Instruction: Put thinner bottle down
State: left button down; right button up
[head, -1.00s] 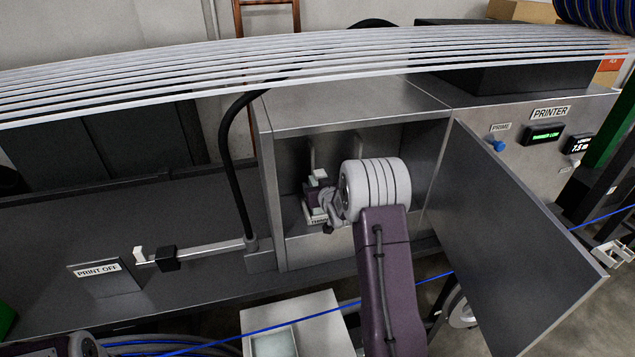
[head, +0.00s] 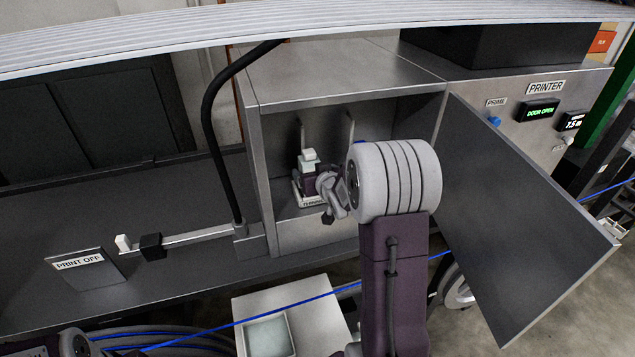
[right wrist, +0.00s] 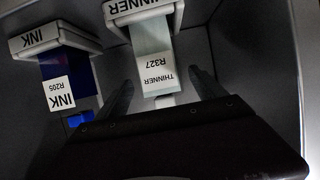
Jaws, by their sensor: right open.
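The thinner bottle (head: 309,158) stands upright in the open cabinet, at the white holder (head: 312,203) labelled THINNER. In the right wrist view the pale thinner bottle (right wrist: 150,40) carries a label reading THINNER R327. My right gripper (head: 313,178) is inside the cabinet at the bottle. In the right wrist view its fingers (right wrist: 162,90) are spread on either side of the bottle, with gaps showing. My right arm hides part of the cabinet in the head view. My left gripper is out of view; only part of that arm shows.
A blue ink bottle (right wrist: 78,78) labelled INK R205 stands beside the thinner. The cabinet door (head: 530,220) hangs open at the right. The printer display (head: 539,111) reads DOOR OPEN. A white box (head: 318,318) and blue cable (head: 300,301) are below.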

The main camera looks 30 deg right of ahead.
jog(key=b+v, duration=0.1)
jog(key=v, duration=0.4)
jog(key=shift+f, duration=0.1)
jog(key=s+a+f+n+g+y, duration=0.1)
jog(key=s+a+f+g+y, duration=0.1)
jog(key=s+a+f+g, duration=0.8)
jog(key=s+a+f, duration=0.2)
jog(key=s, duration=0.3)
jog(key=s+a+f+n+g+y, duration=0.1)
jog(key=s+a+f, duration=0.3)
jog(key=s, duration=0.3)
jog(key=shift+s+a+n+g, duration=0.15)
jog(key=shift+a+n+g, duration=0.2)
jog(key=shift+a, duration=0.3)
jog(key=shift+d+f, duration=0.1)
jog(key=shift+f, duration=0.1)
